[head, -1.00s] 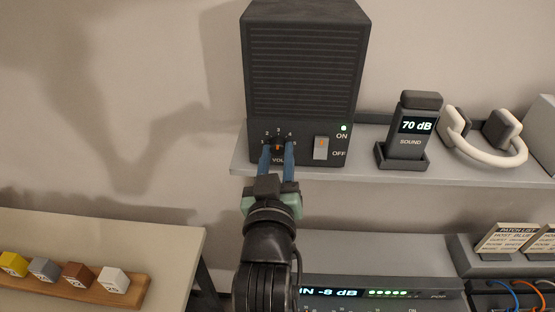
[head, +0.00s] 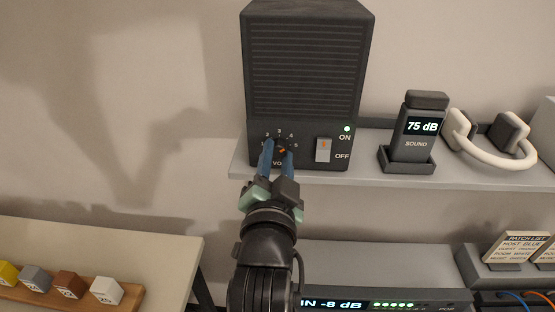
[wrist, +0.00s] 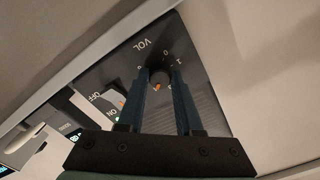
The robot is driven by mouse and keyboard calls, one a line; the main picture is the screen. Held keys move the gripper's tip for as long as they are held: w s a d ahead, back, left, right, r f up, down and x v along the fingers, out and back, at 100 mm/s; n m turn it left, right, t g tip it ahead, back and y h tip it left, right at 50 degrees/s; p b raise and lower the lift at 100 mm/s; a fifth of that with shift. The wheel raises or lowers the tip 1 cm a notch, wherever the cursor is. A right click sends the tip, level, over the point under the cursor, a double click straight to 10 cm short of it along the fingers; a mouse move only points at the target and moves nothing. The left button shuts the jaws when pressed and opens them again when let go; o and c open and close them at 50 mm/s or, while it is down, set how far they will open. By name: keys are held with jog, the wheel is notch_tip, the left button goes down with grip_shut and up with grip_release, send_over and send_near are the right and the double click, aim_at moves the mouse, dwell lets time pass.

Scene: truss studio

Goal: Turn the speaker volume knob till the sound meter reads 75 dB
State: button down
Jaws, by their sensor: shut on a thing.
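The dark speaker (head: 304,75) stands on the grey shelf. Its volume knob (head: 281,150) is low on the front, with an orange pointer tilted toward the upper right, roughly toward the 4. My gripper (head: 276,157) has its two blue fingers shut on the knob. In the wrist view the fingers of my gripper (wrist: 160,85) lie on both sides of the knob (wrist: 158,77), and the orange mark shows between them. The sound meter (head: 417,129) stands upright in its holder right of the speaker and reads 75 dB.
The speaker's power switch (head: 323,150) is right of the knob, under a lit green ON light. White headphones (head: 488,140) lie right of the meter. A rack unit (head: 375,268) reading IN -8 dB is below the shelf (head: 360,178). Small cubes (head: 70,284) sit at lower left.

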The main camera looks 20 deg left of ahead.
jog(key=shift+m, duration=0.6)
jog(key=c, duration=0.6)
grip_release()
jog(key=shift+s, duration=0.15)
